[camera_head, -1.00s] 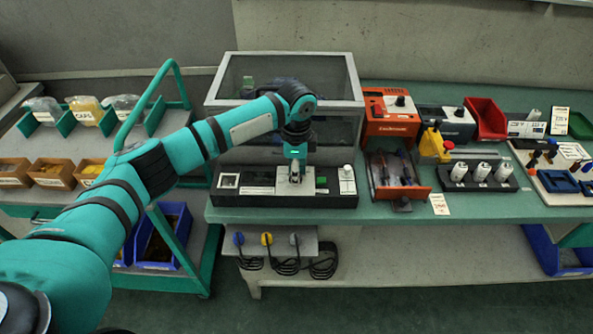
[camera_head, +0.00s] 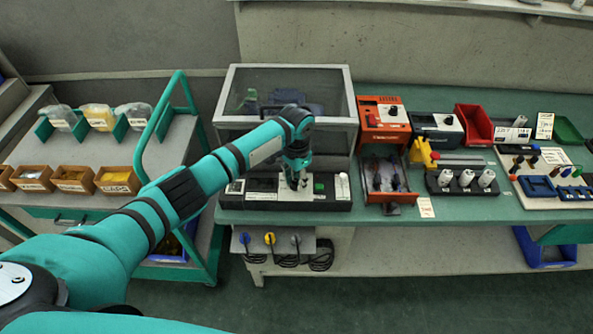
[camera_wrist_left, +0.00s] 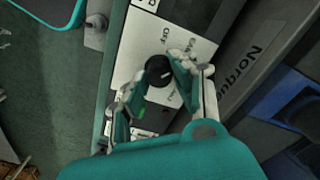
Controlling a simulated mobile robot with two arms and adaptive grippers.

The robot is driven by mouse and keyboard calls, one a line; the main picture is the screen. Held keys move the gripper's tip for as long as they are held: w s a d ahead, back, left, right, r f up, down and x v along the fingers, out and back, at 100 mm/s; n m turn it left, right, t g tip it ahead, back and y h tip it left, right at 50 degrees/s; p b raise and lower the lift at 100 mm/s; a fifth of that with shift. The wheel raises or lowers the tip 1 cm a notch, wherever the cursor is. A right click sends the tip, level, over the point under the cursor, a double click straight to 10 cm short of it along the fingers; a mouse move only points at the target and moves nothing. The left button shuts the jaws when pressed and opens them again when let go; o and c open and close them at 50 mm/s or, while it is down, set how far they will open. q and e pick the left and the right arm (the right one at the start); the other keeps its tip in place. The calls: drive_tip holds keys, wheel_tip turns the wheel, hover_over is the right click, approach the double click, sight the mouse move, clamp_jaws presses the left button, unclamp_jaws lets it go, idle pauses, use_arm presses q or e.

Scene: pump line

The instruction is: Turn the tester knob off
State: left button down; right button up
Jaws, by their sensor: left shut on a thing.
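The tester (camera_head: 232,203) is a long dark box at the bench's front edge, with a pale panel. Its knob (camera_wrist_left: 159,70) is small, round and black with a white mark, on a white plate (camera_wrist_left: 133,62) with an "OFF" label. My left gripper (camera_head: 296,184) is down over the panel in the head view and hides the knob there. In the left wrist view my left gripper (camera_wrist_left: 153,75) is shut on the knob, one finger on each side. My right gripper is not in view.
A clear-walled cabinet (camera_head: 228,97) stands right behind the tester. A white cylinder (camera_head: 342,187) and a green button (camera_head: 319,187) are to the gripper's right. An orange unit (camera_head: 383,120) stands further right. A cart (camera_head: 190,150) is at left.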

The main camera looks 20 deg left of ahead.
sight(296, 180)
use_arm(q)
drive_tip(key=n+p, duration=0.2)
drive_tip(key=n, duration=0.1)
drive_tip(key=shift+r+n+p, duration=0.2)
drive_tip(key=shift+n+p, duration=0.1)
drive_tip(key=shift+p, duration=0.05)
drive_tip(key=shift+w+f+n+p, duration=0.1)
drive_tip(key=shift+n+p, duration=0.95)
drive_tip(key=shift+n, duration=0.75)
drive_tip(key=shift+a, duration=0.1)
drive_tip(key=c, duration=1.1)
unclamp_jaws()
drive_tip(key=shift+o, duration=0.2)
wheel_tip(296, 180, up, 12)
drive_tip(key=shift+f, duration=0.1)
